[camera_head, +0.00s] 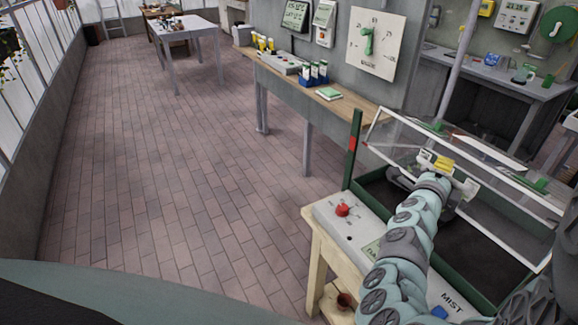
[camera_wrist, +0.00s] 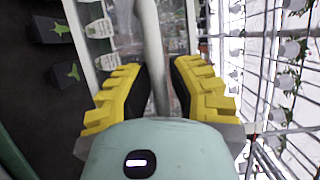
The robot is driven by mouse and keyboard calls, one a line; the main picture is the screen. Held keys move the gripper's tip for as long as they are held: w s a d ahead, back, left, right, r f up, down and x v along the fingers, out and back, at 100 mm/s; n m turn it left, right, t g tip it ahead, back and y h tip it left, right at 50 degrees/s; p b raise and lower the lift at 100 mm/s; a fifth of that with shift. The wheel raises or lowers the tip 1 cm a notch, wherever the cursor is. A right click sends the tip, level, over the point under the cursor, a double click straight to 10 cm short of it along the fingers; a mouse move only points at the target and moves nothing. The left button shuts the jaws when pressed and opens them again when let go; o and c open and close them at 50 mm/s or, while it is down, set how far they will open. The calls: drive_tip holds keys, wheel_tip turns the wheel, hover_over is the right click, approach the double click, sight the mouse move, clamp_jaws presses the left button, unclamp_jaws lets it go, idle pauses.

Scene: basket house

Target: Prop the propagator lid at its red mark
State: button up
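The propagator lid (camera_head: 400,157) is a clear panel with a white frame. It is tilted up above the dark green propagator tray (camera_head: 352,190). A green post (camera_head: 354,165) stands at the tray's left corner and bears a red mark (camera_head: 352,143). In the head view the lid's left corner appears close to the mark's height; I cannot tell if they touch. My gripper (camera_head: 441,164), with yellow fingertips, is at the lid's frame. In the wrist view my gripper (camera_wrist: 158,95) has a pale bar (camera_wrist: 151,45) of the frame between its fingers, with little gap.
A control box with a red knob (camera_head: 342,210) sits on the wooden stand (camera_head: 316,250) at the tray's left. A bench (camera_head: 290,82) with bottles and a wall dial (camera_head: 375,44) are behind. Dark soil and small plants show in the wrist view (camera_wrist: 62,75). The brick floor at left is clear.

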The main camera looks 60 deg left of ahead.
drive_tip(key=o, duration=0.4)
drive_tip(key=shift+f, duration=0.1)
drive_tip(key=shift+s, duration=0.15)
drive_tip(key=v, duration=1.2)
